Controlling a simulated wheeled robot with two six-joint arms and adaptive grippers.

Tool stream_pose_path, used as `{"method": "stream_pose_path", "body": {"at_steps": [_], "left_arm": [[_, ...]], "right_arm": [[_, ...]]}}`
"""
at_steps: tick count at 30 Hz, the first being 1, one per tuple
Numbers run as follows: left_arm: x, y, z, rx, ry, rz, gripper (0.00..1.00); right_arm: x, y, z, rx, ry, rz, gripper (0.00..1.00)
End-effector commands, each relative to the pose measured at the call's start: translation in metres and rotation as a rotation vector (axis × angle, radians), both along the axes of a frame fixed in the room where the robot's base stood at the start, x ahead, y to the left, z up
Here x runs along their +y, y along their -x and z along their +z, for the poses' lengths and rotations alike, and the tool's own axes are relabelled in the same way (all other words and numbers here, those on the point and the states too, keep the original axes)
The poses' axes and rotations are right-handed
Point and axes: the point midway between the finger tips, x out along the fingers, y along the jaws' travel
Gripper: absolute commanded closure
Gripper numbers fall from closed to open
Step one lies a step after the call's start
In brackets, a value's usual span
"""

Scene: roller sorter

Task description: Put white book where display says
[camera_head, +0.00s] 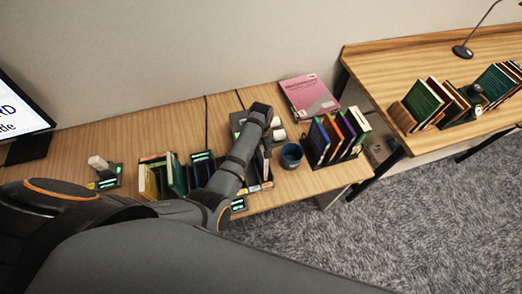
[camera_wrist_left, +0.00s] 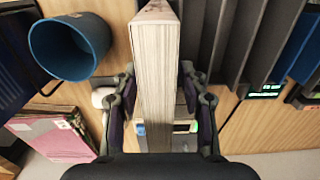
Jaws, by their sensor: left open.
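The white book (camera_wrist_left: 154,80) stands with its pale page edges toward the camera in the left wrist view. My left gripper (camera_wrist_left: 159,85) is open, with one finger on each side of the book; contact cannot be told. In the head view my left arm reaches over the table and hides most of the gripper and the book. The display (camera_head: 18,112) at the far left is cut off by the picture edge; only "RD" and "tle" can be read. Dark slotted dividers (camera_wrist_left: 235,40) stand beside the book, with a small green-lit label (camera_wrist_left: 266,90) near them. My right gripper is not in view.
A blue cup (camera_head: 291,155) stands close to my gripper, also in the wrist view (camera_wrist_left: 68,48). A rack of coloured books (camera_head: 335,138) is right of it; a pink book (camera_head: 308,95) lies behind. More books (camera_head: 172,176) stand left. A second table (camera_head: 400,65) is at right.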

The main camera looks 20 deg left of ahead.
Motion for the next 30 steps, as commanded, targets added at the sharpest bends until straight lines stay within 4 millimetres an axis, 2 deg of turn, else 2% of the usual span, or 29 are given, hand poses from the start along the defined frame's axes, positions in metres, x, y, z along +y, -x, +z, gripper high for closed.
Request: {"method": "stream_pose_path", "body": {"at_steps": [9, 12, 17, 30], "left_arm": [[0.0, -0.001, 0.056, -0.006, 0.001, 0.0, 0.57], [0.0, -0.001, 0.068, -0.004, 0.0, 0.0, 0.57], [0.0, -0.001, 0.073, -0.002, 0.0, 0.0, 0.57], [0.0, -0.001, 0.073, -0.002, 0.0, 0.0, 0.57]], "right_arm": [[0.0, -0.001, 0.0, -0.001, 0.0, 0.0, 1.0], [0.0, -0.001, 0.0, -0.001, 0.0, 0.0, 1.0], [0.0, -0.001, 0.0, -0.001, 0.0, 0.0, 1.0], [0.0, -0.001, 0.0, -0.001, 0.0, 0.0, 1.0]]}}
